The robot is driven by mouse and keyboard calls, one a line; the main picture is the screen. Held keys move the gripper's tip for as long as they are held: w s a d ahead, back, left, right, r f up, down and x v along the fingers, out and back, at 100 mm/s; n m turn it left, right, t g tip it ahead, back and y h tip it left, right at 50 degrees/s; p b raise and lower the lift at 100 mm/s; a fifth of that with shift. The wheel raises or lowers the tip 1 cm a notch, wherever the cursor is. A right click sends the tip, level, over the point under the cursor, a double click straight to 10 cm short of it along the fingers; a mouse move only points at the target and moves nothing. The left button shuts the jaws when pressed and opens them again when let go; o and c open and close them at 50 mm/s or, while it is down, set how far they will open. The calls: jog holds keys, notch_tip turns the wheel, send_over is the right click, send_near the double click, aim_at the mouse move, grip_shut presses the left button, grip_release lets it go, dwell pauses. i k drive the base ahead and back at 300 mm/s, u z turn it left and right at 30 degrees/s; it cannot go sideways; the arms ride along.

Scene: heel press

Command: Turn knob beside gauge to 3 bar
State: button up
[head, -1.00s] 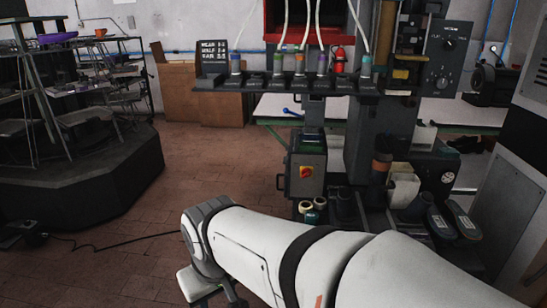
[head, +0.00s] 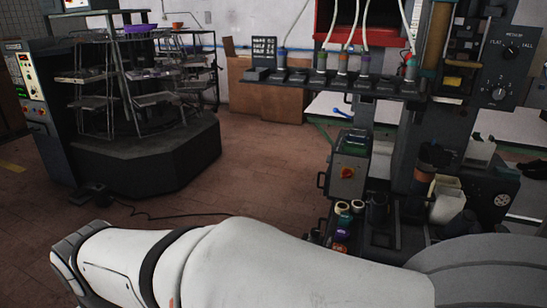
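A dark panel (head: 508,70) stands at the upper right on the press, with two round black knobs. The upper knob (head: 511,50) has lettering around it that seems to include FLAT and TALL. The lower knob (head: 499,93) has small marks that I cannot read. I cannot make out a gauge or a bar scale beside either knob. My white arm crosses the bottom of the picture, well below and left of the panel. My gripper is not in view.
A control box with a red rotary switch (head: 347,172) stands below the nozzle rack (head: 330,84). Small jars and containers crowd the press base. A dark octagonal platform with shelves (head: 150,160) is at left. Brick floor lies open between; a black cable crosses it.

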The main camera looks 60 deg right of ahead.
aim_at(470, 196)
jog(key=u, duration=0.1)
jog(key=k, duration=2.8)
jog(key=z, duration=2.65)
jog(key=i, duration=1)
jog(key=z, duration=0.05)
